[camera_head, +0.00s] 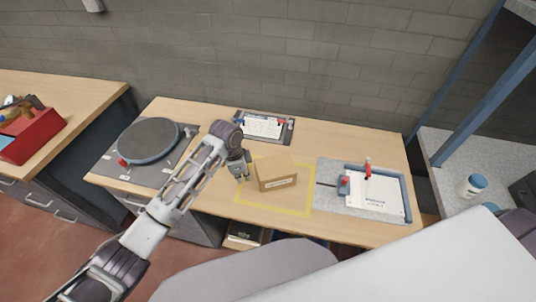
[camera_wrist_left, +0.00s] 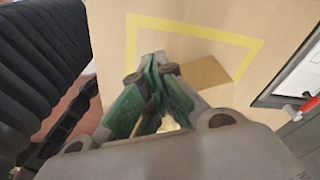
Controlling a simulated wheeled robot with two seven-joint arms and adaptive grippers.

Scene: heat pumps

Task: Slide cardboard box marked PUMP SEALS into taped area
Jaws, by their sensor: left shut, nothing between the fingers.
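The brown cardboard box (camera_head: 276,172) sits upright on the workbench, with a white label on its front too small to read. A yellow tape outline (camera_head: 272,209) surrounds its front and sides. Bare wood shows between box and front tape; the back tape is partly hidden, so I cannot tell whether the box overlaps it. My left gripper (camera_head: 240,176) is shut and empty just left of the box; contact is unclear. In the left wrist view, the box (camera_wrist_left: 205,76) shows beyond the closed fingers (camera_wrist_left: 155,62), with the tape (camera_wrist_left: 195,29) beyond it. My right gripper is out of view.
A round turntable (camera_head: 148,140) stands left on the bench. A clipboard with pens (camera_head: 263,127) lies behind the box. A grey mat (camera_head: 328,175) with a framed white sheet (camera_head: 375,193) and red-handled parts lies right. A red bin (camera_head: 36,133) sits on the left bench.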

